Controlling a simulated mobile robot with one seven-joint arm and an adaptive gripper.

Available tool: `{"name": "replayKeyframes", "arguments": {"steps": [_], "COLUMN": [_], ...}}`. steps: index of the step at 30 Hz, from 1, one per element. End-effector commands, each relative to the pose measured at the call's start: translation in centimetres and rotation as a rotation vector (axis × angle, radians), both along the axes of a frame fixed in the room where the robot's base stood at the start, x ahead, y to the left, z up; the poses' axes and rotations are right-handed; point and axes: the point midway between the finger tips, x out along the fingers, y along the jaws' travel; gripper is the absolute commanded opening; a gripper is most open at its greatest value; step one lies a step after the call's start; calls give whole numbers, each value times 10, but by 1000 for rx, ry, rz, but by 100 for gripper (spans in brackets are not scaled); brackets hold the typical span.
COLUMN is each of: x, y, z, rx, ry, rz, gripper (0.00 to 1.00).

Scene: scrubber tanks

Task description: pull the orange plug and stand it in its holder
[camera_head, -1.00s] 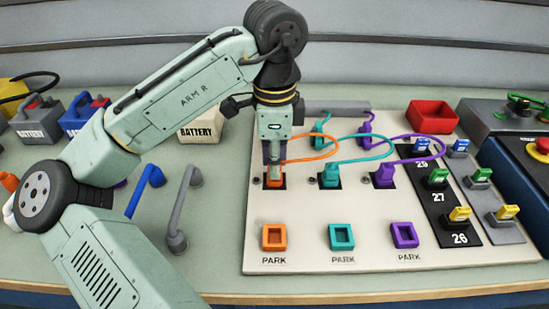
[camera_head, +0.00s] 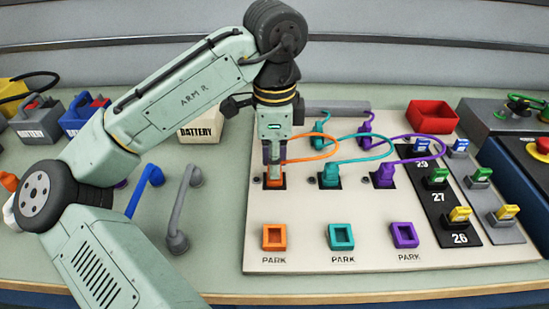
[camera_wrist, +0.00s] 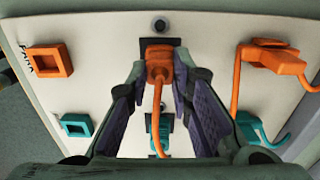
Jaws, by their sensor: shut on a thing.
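The orange plug (camera_head: 274,181) sits in the left socket of the white panel (camera_head: 300,216), with its orange cord (camera_head: 318,154) looping back to the right. My gripper (camera_head: 273,163) points down over it and is shut on it; the wrist view shows the plug (camera_wrist: 158,62) between the two finger pads. Part of the plug is hidden by the fingers in the head view. The orange holder (camera_head: 274,237), a square open frame marked PARK, is empty at the panel's front left. It also shows in the wrist view (camera_wrist: 48,61).
A teal plug (camera_head: 329,176) and a purple plug (camera_head: 384,175) sit in sockets to the right. Their empty holders, teal (camera_head: 341,237) and purple (camera_head: 404,235), stand in front. Blue (camera_head: 147,188) and grey (camera_head: 183,208) handles rise left of the panel.

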Motion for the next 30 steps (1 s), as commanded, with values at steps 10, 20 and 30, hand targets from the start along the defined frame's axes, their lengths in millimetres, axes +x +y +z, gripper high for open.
{"name": "replayKeyframes", "arguments": {"steps": [10,20,30], "x": [0,0,0], "y": [0,0,0], "z": [0,4,23], "rx": [0,0,0], "ry": [0,0,-1], "rz": [0,0,0], "gripper": [0,0,0]}}
